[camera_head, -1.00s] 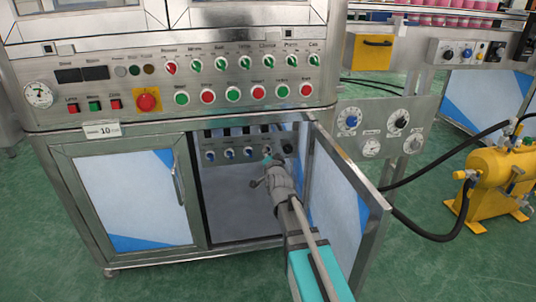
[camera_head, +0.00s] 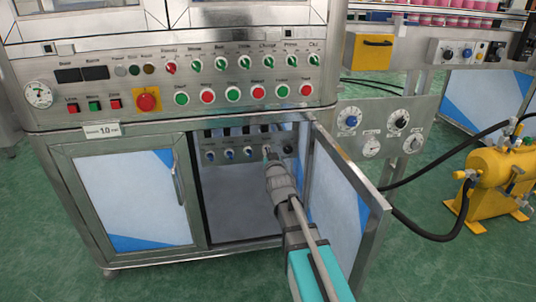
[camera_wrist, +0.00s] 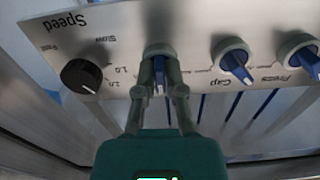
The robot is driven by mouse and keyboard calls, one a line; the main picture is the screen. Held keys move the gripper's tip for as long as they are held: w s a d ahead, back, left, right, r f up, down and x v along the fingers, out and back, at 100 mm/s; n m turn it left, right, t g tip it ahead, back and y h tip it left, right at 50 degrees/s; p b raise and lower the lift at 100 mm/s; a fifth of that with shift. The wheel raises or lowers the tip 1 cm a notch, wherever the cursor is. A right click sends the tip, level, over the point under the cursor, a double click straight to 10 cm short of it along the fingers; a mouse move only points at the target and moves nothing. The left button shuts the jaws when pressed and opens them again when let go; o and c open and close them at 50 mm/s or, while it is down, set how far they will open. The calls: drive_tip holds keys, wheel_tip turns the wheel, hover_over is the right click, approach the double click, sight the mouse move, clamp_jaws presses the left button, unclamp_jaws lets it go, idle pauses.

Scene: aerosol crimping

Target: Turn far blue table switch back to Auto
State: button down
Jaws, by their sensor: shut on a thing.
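A row of blue knobs sits on the grey panel (camera_head: 220,143) inside the open cabinet under the machine. In the wrist view, which shows the panel upside down, the blue switch (camera_wrist: 159,66) beside the black Speed knob (camera_wrist: 82,75) is between my fingertips. My gripper (camera_wrist: 159,88) is shut on this blue switch. In the head view my gripper (camera_head: 268,158) reaches into the cabinet and covers most of that switch. Its label is hidden, so I cannot read its setting. The Cap (camera_wrist: 235,65) and Press (camera_wrist: 308,60) switches stand apart from my fingers.
The open cabinet door (camera_head: 345,205) stands close to the right of my arm. The closed left door (camera_head: 125,195) is at the left. Red and green buttons and switches line the upper panel (camera_head: 150,75). A yellow tank (camera_head: 495,180) with black hoses is at the right.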

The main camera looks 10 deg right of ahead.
drive_tip(key=n, duration=0.4)
drive_tip(key=shift+d+n, duration=0.1)
drive_tip(key=shift+n, duration=0.2)
drive_tip(key=n, duration=0.5)
idle(0.3)
drive_tip(key=c, duration=0.7)
unclamp_jaws()
drive_tip(key=shift+c, duration=0.2)
drive_tip(key=s, duration=0.7)
drive_tip(key=shift+s, duration=0.25)
drive_tip(key=shift+p, duration=0.3)
